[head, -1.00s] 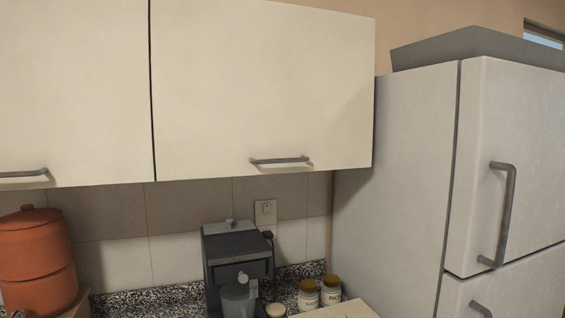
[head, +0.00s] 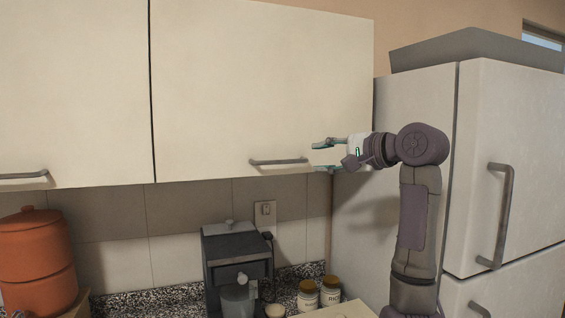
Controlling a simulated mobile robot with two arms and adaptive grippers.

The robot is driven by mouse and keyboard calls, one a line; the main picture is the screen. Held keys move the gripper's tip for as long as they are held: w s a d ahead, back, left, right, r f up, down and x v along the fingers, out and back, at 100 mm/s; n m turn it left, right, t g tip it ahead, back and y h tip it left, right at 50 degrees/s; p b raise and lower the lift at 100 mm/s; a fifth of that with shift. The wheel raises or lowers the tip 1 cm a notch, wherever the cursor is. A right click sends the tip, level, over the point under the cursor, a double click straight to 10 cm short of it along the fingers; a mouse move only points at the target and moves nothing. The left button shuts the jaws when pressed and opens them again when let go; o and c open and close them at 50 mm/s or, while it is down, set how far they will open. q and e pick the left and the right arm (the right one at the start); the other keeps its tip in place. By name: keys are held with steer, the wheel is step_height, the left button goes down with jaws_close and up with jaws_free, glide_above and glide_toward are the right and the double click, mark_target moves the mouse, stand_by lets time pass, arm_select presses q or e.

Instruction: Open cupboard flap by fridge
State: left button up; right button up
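The cupboard flap (head: 255,85) by the fridge is a cream panel, closed, with a grey horizontal bar handle (head: 278,162) near its lower edge. My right gripper (head: 322,157) is raised just right of the handle, its fingers pointing left, one above the other with a gap between them. It is open and appears empty; whether it touches the flap cannot be told. The white fridge (head: 405,110) stands to the right, partly hidden behind my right arm. My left gripper is out of view.
A second cupboard door (head: 75,90) adjoins on the left. Below stand a dark coffee machine (head: 237,262), an orange clay pot (head: 36,260) and two jars (head: 308,295) on a speckled counter (head: 150,302). The fridge handle (head: 505,215) sticks out at right.

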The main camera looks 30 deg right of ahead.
mark_target(283, 162)
steer(key=p+x, duration=0.5)
steer(key=x, duration=0.8)
steer(key=shift+w+a+f, duration=0.1)
steer(key=shift+w+f, duration=0.1)
steer(key=shift+w, duration=0.15)
jaws_close()
